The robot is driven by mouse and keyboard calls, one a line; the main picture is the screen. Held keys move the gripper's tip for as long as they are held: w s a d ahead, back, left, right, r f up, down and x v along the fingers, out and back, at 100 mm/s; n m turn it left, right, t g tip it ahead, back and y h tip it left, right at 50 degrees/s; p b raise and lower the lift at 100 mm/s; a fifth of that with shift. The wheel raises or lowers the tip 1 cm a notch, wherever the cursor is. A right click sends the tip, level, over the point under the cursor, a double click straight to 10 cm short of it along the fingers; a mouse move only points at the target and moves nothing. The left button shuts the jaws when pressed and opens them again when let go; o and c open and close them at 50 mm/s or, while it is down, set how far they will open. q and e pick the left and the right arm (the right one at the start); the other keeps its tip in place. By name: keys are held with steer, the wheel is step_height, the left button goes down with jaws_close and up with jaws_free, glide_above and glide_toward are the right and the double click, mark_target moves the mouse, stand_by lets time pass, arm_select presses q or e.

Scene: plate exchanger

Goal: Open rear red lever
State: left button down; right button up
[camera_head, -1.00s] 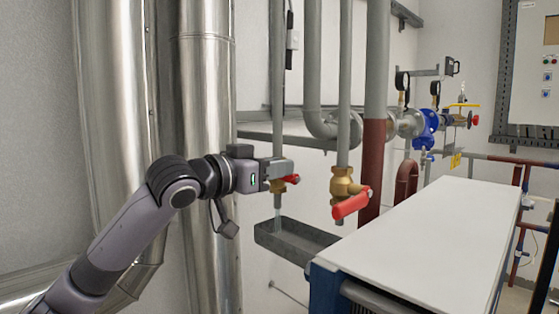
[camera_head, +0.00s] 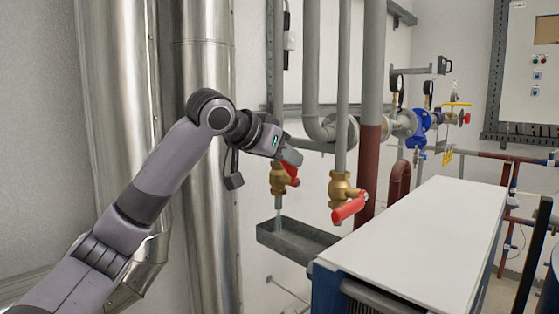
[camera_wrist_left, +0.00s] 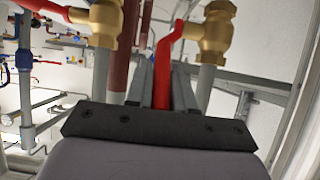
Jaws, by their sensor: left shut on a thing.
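The rear red lever (camera_head: 291,174) sits on the rear brass valve (camera_head: 277,179) on a grey vertical pipe. My left gripper (camera_head: 293,160) points down and to the right at this lever. In the left wrist view the red lever (camera_wrist_left: 163,70) runs between the two fingers, which are shut on it, and it bends up to the brass valve body (camera_wrist_left: 214,35). In the head view the gripper hides part of the lever's upper end. The front brass valve (camera_head: 341,187) has its own red lever (camera_head: 349,208), apart from my gripper. My right gripper is not in view.
A grey trough (camera_head: 290,241) lies below the rear valve, with a pale streak under the outlet. A white-topped unit (camera_head: 420,240) stands at the right. Shiny metal ducts (camera_head: 205,120) stand behind my left arm. Grey pipes (camera_head: 342,80) rise close to the gripper.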

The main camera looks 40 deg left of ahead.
arm_select(q)
steer(key=shift+w+d+r+g, duration=0.1)
steer(key=shift+w+r+g, duration=0.15)
steer(key=shift+w+g, duration=0.4)
steer(key=shift+w+r+g, duration=0.2)
steer(key=shift+w+g, duration=0.1)
steer(key=shift+g, duration=0.55)
steer(key=shift+w, duration=0.1)
steer(key=c, duration=1.1)
jaws_free()
steer(key=shift+o, duration=0.2)
steer(key=v, duration=0.7)
steer(key=shift+r+b, duration=0.15)
steer(key=shift+b, duration=0.15)
